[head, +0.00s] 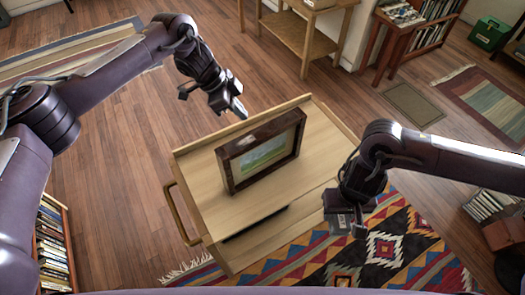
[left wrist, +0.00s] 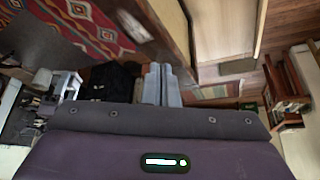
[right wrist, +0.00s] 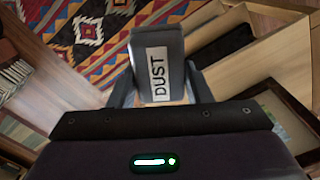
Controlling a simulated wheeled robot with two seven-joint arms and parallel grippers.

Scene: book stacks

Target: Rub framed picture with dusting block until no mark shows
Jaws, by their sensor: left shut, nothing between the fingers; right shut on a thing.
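The framed picture (head: 262,153), a dark brown frame around a green landscape, stands upright on the wooden cart. The dusting block (right wrist: 160,45), dark grey with a white DUST label, is held in my right gripper (head: 345,225), at the cart's right side and apart from the picture. Part of the frame shows at the lower right of the right wrist view (right wrist: 291,116). My left gripper (head: 239,110) is shut and empty, above and behind the picture; its fingers show in the left wrist view (left wrist: 161,84).
The wooden cart (head: 208,200) has a raised back edge, a handle at left and a dark slot in front. A patterned rug (head: 385,245) lies under and right of it. A bookcase (head: 52,240) stands at left. The cart top beside the picture is clear.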

